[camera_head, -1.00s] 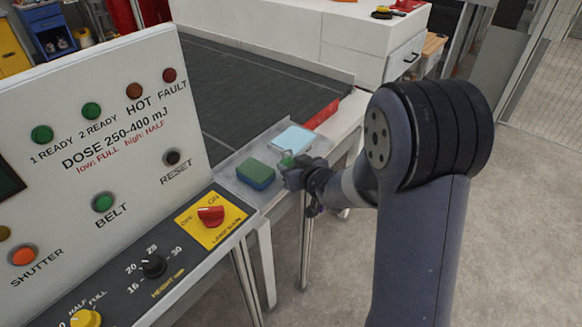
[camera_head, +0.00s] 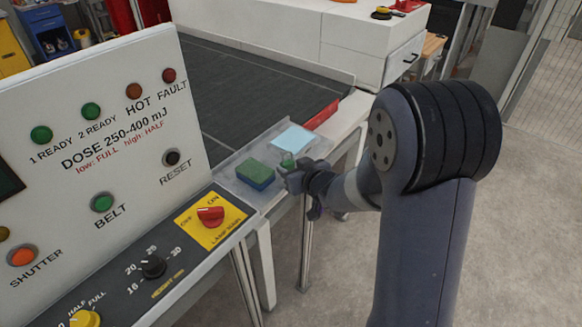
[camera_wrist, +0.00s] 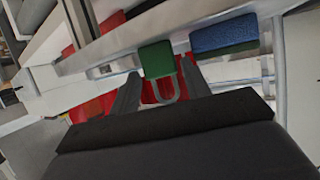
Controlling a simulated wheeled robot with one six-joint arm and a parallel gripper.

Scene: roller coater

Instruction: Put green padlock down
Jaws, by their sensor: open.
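The green padlock (camera_head: 287,160) is at the front edge of the pale tray, beside the light blue pad. In the wrist view the padlock (camera_wrist: 157,60) shows its green body, with its grey shackle toward my gripper. My gripper (camera_wrist: 160,88) is open, one finger on each side of the shackle, with visible gaps between fingers and padlock. In the head view my gripper (camera_head: 288,176) is just in front of the padlock and hides part of it. The padlock appears to rest on the tray edge, but its underside is hidden.
A green and blue sponge (camera_head: 255,174) lies on the pale tray (camera_head: 228,172) left of the padlock. The light blue pad (camera_head: 294,138) lies behind it. The control panel (camera_head: 100,130) stands on the left.

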